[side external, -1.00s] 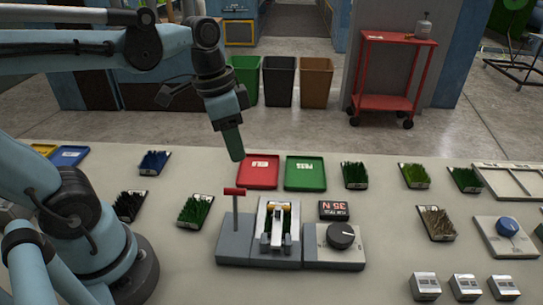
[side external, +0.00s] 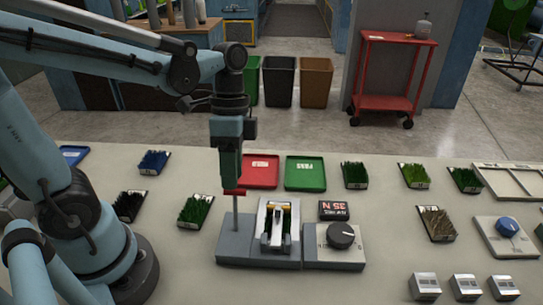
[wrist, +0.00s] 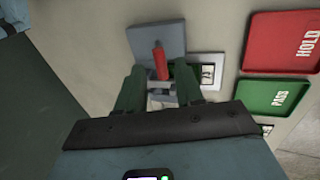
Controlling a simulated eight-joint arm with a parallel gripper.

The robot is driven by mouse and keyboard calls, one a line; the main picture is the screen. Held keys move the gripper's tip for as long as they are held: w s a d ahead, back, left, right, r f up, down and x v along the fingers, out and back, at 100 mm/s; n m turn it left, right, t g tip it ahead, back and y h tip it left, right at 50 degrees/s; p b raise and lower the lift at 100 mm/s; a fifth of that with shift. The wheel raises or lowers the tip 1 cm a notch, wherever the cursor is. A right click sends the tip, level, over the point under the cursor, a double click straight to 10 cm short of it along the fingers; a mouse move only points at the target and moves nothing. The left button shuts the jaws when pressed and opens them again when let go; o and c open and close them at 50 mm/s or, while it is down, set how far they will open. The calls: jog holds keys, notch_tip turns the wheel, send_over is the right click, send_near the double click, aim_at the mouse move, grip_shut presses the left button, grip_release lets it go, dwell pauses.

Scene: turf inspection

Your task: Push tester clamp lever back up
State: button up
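The tester (side external: 236,252) is a grey unit on the bench with a clamp holding a strip of turf (side external: 285,222). Its lever stands upright at the left, a grey post (side external: 236,222) with a red crossbar handle (side external: 235,192). My gripper (side external: 232,185) points straight down just over the handle and partly hides it. In the wrist view my gripper's two green fingers (wrist: 158,88) are apart, with the red handle (wrist: 161,63) showing in the gap between them. I cannot tell whether they touch it.
A display (side external: 333,209) reading 35 N and a black dial (side external: 341,236) are to the lever's right. A red HOLD tray (side external: 262,178) and green PASS tray (side external: 305,185) lie behind. Turf samples (side external: 195,209) sit left.

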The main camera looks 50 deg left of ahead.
aim_at(232, 192)
jog(key=shift+x, duration=2.3)
grip_shut()
